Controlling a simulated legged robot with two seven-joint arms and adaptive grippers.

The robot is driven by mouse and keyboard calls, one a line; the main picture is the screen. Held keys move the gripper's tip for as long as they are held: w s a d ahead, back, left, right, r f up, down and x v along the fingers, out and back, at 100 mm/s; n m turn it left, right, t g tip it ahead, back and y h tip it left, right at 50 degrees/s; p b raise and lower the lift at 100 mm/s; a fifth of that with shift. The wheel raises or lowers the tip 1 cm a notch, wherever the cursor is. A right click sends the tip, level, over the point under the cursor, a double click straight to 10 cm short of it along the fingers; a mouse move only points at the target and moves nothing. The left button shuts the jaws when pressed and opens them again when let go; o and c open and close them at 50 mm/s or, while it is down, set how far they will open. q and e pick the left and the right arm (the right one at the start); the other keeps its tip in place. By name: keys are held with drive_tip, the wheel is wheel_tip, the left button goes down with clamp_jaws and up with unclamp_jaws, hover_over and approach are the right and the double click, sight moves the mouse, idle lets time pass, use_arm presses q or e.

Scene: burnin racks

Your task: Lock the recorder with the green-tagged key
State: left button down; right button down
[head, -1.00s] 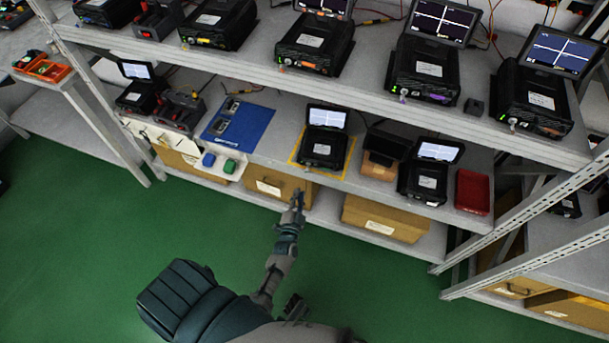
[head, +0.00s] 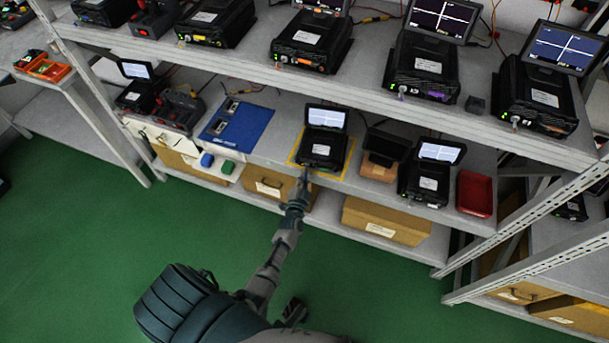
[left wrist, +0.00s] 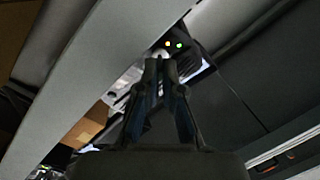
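The black recorder (head: 322,148), with its lit screen raised, stands on a yellow-outlined patch of the lower shelf. My left gripper (head: 304,177) is at the recorder's front edge, just below it in the head view. In the left wrist view the left fingertips (left wrist: 162,64) are close together, with a narrow gap. A pale round part (left wrist: 160,52) shows right at the tips, and I cannot tell whether it is a lock or a key. A yellow and a green light show just beyond. I cannot make out a green tag. My right gripper is not in view.
The shelf edge (head: 270,163) runs close beside my left gripper. A blue mat (head: 237,124) lies left of the recorder; another recorder (head: 427,175) and a red tray (head: 474,193) stand to the right. Cardboard boxes (head: 386,220) sit below. The green floor in front is clear.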

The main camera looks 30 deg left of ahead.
use_arm(q)
drive_tip(key=shift+a+r+n+p, duration=0.15)
drive_tip(key=shift+n+p, duration=0.1)
drive_tip(key=shift+n, duration=4.15)
drive_tip(key=shift+a+f+n+p, duration=0.1)
drive_tip(key=shift+n+p, duration=0.1)
drive_tip(key=shift+n, duration=4.2)
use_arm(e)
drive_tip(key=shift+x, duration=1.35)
use_arm(q)
drive_tip(key=shift+r+n, duration=0.1)
drive_tip(key=shift+n, duration=0.2)
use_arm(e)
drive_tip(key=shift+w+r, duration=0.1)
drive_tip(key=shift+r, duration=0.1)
